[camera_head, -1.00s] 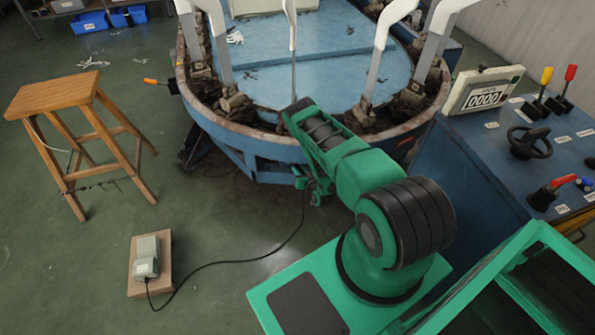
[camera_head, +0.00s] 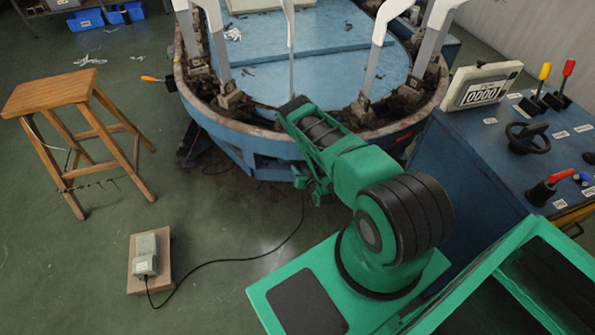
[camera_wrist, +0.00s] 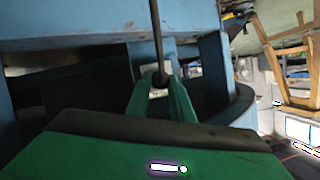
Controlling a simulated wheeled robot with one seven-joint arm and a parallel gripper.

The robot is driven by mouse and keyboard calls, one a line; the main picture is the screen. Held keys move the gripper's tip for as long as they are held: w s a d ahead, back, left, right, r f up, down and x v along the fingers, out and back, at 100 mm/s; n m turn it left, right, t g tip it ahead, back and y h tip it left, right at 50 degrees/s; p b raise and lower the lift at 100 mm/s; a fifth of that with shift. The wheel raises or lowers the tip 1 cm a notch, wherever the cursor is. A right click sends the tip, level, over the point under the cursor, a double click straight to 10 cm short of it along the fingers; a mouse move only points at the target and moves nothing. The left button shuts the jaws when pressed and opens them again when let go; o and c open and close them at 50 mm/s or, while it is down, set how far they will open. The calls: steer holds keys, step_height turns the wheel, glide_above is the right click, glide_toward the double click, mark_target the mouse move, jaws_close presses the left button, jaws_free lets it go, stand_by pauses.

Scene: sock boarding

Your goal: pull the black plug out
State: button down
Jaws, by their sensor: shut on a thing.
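My gripper (camera_wrist: 161,92) shows in the wrist view as two green fingers closed around a small dark piece, the black plug (camera_wrist: 160,79). A dark cable (camera_wrist: 155,35) runs from it to the top of that picture. In the head view my gripper (camera_head: 318,190) is low beside the blue machine's side, partly behind my arm. There the cable (camera_head: 255,259) hangs below the gripper and curves along the floor to a grey box (camera_head: 146,256) on a brown board. The plug is too small to make out in the head view. Whether it still sits in a socket cannot be told.
The round blue machine (camera_head: 240,148) with upright white forms stands just beyond my gripper. A wooden stool (camera_head: 55,92) is at the left. A blue console (camera_head: 480,150) with levers is at the right. The green floor between stool and machine is mostly clear.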

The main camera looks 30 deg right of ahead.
steer(key=s+a, duration=0.2)
steer(key=s, duration=0.7)
steer(key=s+a, duration=0.3)
steer(key=s, duration=0.7)
steer(key=shift+s+a, duration=0.15)
steer(key=shift+a, duration=0.1)
stand_by(0.4)
